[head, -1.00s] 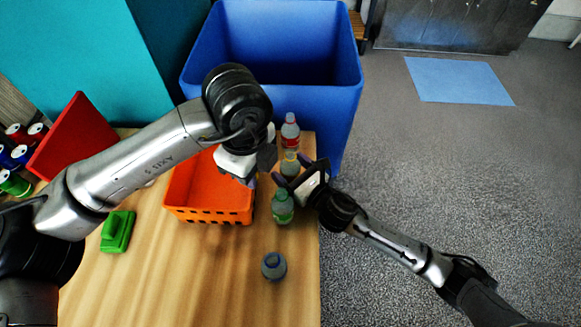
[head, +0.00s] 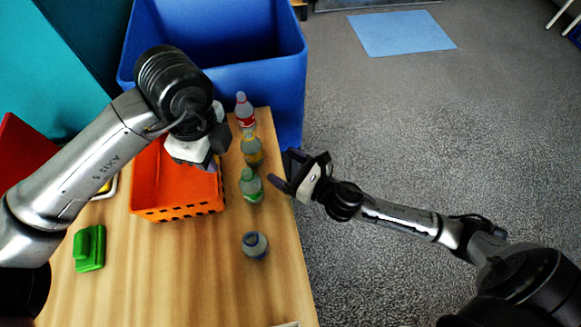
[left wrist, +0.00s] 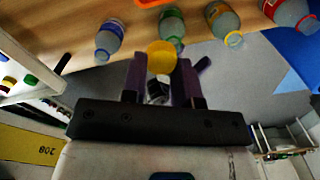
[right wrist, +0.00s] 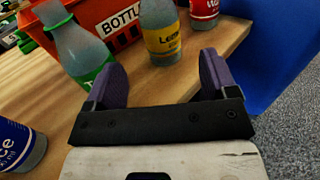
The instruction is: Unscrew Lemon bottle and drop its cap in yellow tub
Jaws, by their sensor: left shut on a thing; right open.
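The Lemon bottle (head: 251,152), with a yellow label, stands upright near the table's right edge. It also shows in the right wrist view (right wrist: 162,38). In the left wrist view its neck (left wrist: 233,39) has a yellow ring and no cap on it. My left gripper (head: 213,166) is shut on a yellow cap (left wrist: 161,57), above the right side of the orange crate and apart from the bottle. My right gripper (head: 284,172) is open and empty, right of the bottles, just beyond the table edge. I cannot make out the yellow tub for certain.
A red-label bottle (head: 244,110), a green-label bottle (head: 251,186) and a blue-label bottle (head: 256,246) stand along the table's right side. The orange crate (head: 178,212) is left of them. A blue bin (head: 270,85) stands behind. A green block (head: 90,248) lies at left.

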